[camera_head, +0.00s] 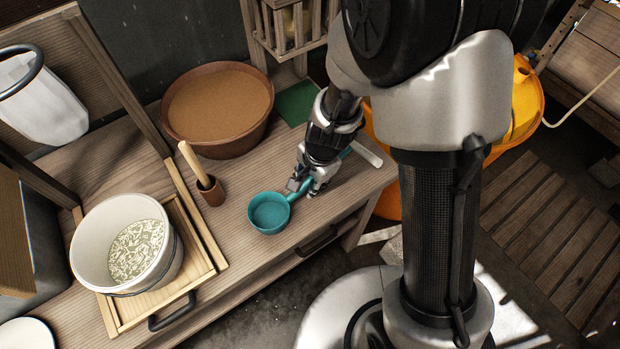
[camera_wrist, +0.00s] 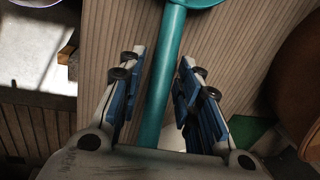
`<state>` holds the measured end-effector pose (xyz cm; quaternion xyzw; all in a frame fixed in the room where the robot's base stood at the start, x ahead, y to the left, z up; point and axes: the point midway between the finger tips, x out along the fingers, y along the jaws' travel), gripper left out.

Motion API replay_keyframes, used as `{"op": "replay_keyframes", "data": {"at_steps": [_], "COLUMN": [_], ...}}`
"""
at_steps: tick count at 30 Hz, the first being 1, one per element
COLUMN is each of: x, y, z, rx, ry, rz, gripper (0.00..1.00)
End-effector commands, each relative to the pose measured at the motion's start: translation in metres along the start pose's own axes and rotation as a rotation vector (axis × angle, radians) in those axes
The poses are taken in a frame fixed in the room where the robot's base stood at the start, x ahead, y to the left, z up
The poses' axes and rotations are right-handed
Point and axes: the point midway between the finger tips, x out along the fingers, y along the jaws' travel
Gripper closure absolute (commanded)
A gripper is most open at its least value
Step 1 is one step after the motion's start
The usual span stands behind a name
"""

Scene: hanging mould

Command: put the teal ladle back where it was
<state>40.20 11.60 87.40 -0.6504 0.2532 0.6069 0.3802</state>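The teal ladle (camera_head: 269,213) is on the wooden bench near its front edge, bowl towards the lower left and handle running up to the right. My gripper (camera_head: 306,188) is over the handle. In the wrist view the handle (camera_wrist: 164,75) passes between the two fingers of my gripper (camera_wrist: 160,88). The fingers are open, with a gap visible at least on the left side of the handle. Part of the handle is hidden under my gripper in the head view.
A brown basin (camera_head: 219,108) stands behind, and a green mat (camera_head: 297,103) lies beside it. A wooden cup (camera_head: 210,191) holds a pestle-like stick. A white bucket (camera_head: 126,244) sits on a wooden frame at left. A pale strip (camera_head: 367,153) lies near the handle's far end.

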Motion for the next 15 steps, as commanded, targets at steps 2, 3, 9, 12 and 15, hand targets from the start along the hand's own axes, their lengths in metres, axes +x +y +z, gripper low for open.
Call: {"op": "replay_keyframes", "data": {"at_steps": [2, 3, 9, 12, 15], "x": [0.000, 0.000, 0.000, -0.004, -0.017], "y": [0.000, 0.000, 0.000, -0.001, -0.002], "z": [0.000, 0.000, 0.000, 0.000, 0.000], "rx": [0.000, 0.000, 0.000, 0.000, -0.001], "ry": [0.000, 0.000, 0.000, 0.000, 0.001], "rz": [0.000, 0.000, 0.000, 0.000, -0.002], "gripper": [0.63, 0.63, 0.63, 0.63, 0.63]}}
